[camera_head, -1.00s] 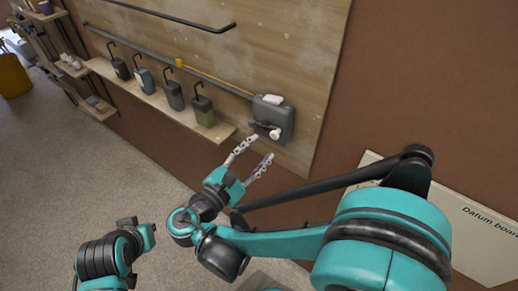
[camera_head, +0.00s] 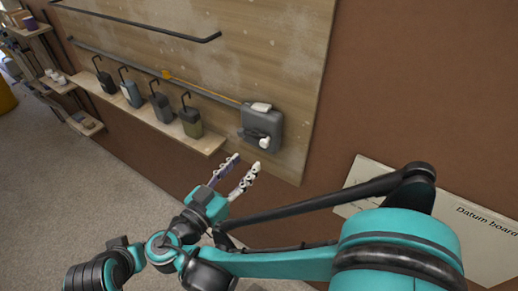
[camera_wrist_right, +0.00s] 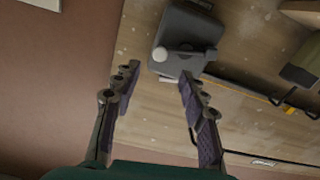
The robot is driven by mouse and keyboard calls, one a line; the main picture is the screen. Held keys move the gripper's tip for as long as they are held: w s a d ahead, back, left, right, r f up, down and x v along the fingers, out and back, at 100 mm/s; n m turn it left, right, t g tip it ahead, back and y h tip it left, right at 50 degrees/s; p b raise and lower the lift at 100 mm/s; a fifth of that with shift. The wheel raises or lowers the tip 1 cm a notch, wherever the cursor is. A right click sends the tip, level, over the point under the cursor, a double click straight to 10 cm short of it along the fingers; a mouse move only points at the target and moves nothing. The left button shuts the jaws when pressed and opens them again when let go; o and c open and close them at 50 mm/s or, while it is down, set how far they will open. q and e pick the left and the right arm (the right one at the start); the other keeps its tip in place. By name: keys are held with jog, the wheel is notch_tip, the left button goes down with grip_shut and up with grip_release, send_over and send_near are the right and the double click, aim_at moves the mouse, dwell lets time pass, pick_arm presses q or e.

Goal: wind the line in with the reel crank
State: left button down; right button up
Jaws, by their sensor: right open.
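The reel is a grey box (camera_head: 272,122) on the lower right of the wooden board. Its dark crank arm ends in a white knob (camera_head: 264,142) low on its front. A thin yellow line (camera_head: 205,89) runs left from the reel to an orange tag (camera_head: 167,75). My right gripper (camera_head: 246,162) is open and empty, just below and left of the knob. In the right wrist view, the reel (camera_wrist_right: 185,25) lies beyond the fingertips, and the knob (camera_wrist_right: 159,54) shows between and beyond the open fingers (camera_wrist_right: 158,72). My left gripper is not in view.
A ledge (camera_head: 150,118) with several hooked containers runs left of the reel. A dark rail (camera_head: 140,20) crosses the board above. A pale datum board (camera_head: 485,240) is on the brown wall at right. The floor at lower left is clear.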

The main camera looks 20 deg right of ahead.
aim_at(263, 145)
jog(key=b+x, duration=0.1)
jog(key=x, duration=0.6)
jog(key=shift+w+d, duration=0.25)
jog(key=shift+d, duration=0.1)
grip_shut()
